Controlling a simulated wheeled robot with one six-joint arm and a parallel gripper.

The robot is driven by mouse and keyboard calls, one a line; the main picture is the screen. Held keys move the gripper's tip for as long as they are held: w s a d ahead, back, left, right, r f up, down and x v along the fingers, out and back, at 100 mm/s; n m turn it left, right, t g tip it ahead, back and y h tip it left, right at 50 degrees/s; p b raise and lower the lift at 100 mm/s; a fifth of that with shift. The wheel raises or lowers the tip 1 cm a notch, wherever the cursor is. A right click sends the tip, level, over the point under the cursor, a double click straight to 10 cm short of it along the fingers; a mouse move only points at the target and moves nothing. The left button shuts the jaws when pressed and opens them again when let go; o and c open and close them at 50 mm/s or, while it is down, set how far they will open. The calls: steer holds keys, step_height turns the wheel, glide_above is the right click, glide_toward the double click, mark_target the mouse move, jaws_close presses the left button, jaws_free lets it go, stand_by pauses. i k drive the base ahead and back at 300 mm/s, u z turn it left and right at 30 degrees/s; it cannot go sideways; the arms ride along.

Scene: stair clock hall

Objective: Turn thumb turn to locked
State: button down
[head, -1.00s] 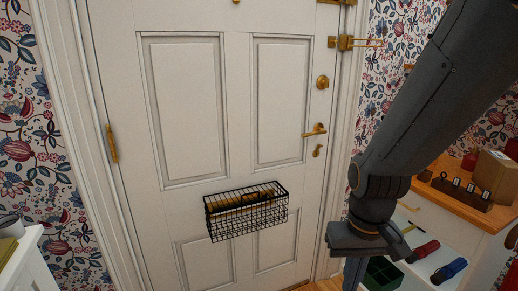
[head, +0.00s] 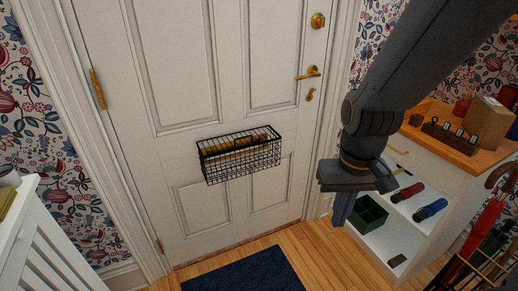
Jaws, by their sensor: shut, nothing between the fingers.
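The white panelled door (head: 182,152) stands shut in the head view. The brass thumb turn (head: 318,20) is a round plate with a knob at the upper right of the door, near the top of the picture. Its exact angle is too small to tell. Below it are the brass lever handle (head: 309,73) and a small brass keyhole cover (head: 310,95). My gripper (head: 342,213) hangs pointing down to the right of the door, well below the thumb turn and apart from it. It is shut and empty.
A black wire basket (head: 240,158) hangs on the door. A umbrella stand (head: 480,265) is at lower right. A dark blue mat (head: 247,273) lies on the floor. A white radiator cover (head: 45,240) is at left.

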mark_target(322, 21)
steer(key=u, duration=0.05)
steer(key=k, duration=0.5)
steer(key=z, duration=1.05)
steer(key=i, duration=1.1)
steer(key=u, duration=0.1)
